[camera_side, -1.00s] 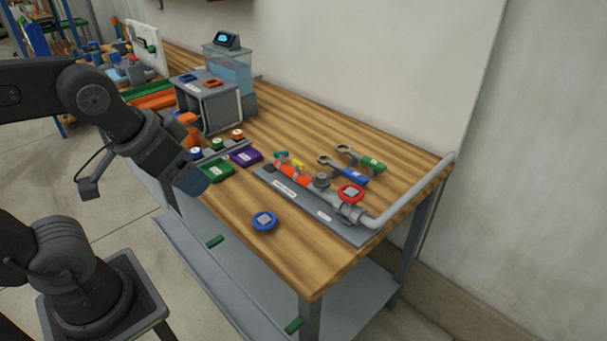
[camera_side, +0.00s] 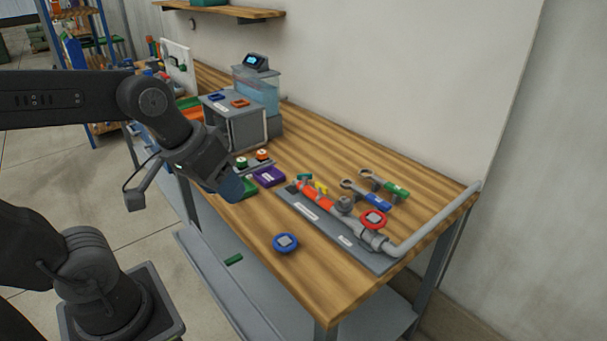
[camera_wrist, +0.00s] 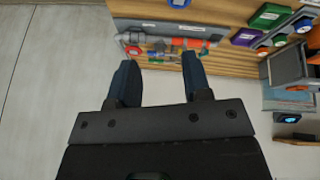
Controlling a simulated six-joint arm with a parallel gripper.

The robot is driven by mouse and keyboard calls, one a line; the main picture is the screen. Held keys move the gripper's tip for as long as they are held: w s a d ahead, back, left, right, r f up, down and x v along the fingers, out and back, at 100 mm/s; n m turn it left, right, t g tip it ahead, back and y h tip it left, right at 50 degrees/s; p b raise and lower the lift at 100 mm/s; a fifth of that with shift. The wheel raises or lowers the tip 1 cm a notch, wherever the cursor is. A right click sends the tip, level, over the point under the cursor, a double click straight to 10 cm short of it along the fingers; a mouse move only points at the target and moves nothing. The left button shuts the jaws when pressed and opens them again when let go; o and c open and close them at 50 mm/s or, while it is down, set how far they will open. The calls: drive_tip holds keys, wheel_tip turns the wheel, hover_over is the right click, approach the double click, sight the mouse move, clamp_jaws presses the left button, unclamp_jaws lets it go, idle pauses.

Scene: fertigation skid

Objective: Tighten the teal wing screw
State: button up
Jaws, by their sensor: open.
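The teal wing screw (camera_side: 304,176) sits at the far end of the orange-red pipe assembly (camera_side: 317,197), beside a yellow part. The pipe lies along a grey base plate (camera_side: 350,241) on the wooden bench. My gripper (camera_side: 233,188) is left of the screw in the side view, above the bench's front edge and apart from it. In the wrist view my gripper (camera_wrist: 157,60) shows its two dark blue fingers spread with nothing between them. The pipe assembly (camera_wrist: 190,43) lies beyond the fingertips there; I cannot pick out the screw with certainty in that view.
A red handwheel (camera_side: 373,219) is at the pipe's near end. A blue round part (camera_side: 285,243) lies in front.

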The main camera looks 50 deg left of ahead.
drive_tip(key=w+a+n+h, duration=0.2)
drive_tip(key=w+n, duration=0.4)
drive_tip(key=n+t+h, duration=0.2)
drive_tip(key=n, duration=1.9)
approach(305, 178)
drive_tip(key=x, duration=0.9)
drive_tip(key=shift+w+a, duration=0.25)
drive_tip(key=shift+a, duration=0.15)
drive_tip(key=shift+c, duration=0.2)
clamp_jaws()
